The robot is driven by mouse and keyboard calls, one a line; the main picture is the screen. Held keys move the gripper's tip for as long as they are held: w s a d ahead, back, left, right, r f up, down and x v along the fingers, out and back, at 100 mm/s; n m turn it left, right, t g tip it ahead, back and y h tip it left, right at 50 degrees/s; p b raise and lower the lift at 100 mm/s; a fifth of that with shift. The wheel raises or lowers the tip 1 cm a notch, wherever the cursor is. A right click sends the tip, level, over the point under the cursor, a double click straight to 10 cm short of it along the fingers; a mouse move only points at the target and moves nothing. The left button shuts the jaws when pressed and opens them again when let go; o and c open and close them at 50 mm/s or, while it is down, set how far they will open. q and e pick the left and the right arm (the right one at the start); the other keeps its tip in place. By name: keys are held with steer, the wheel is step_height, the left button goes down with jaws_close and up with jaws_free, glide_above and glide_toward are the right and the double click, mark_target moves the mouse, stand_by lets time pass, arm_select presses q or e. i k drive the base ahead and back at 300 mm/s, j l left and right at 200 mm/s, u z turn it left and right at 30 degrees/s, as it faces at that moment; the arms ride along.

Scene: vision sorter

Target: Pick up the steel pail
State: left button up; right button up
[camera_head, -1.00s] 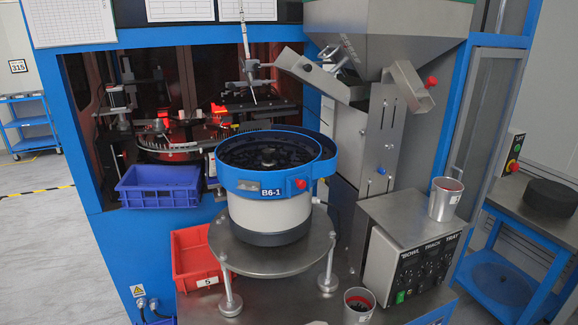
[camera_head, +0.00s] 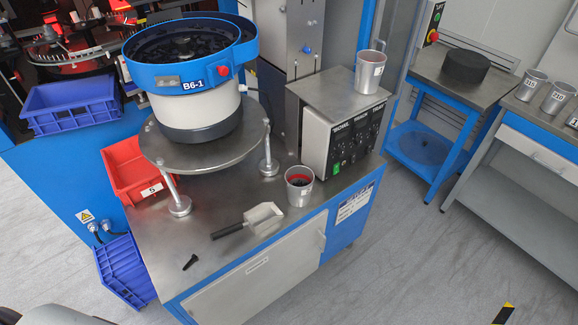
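Several steel pails are in view. One steel pail (camera_head: 369,72) stands upright on top of the control box, near its back right. Another steel pail (camera_head: 299,187) stands on the front of the metal worktop and has something red inside. I cannot tell from the picture which one the task means. Neither of my grippers shows.
A scoop (camera_head: 250,219) and a small black part (camera_head: 190,262) lie on the worktop (camera_head: 225,250). The control box (camera_head: 345,127) and bowl feeder (camera_head: 192,85) stand behind. A red bin (camera_head: 135,172) is left.

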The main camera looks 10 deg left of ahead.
mark_target(299, 179)
steer(key=i+l+u, duration=0.25)
steer(key=i+l, duration=0.15)
steer(key=i+l+u, duration=0.25)
steer(key=l, duration=0.35)
steer(key=i, duration=0.1)
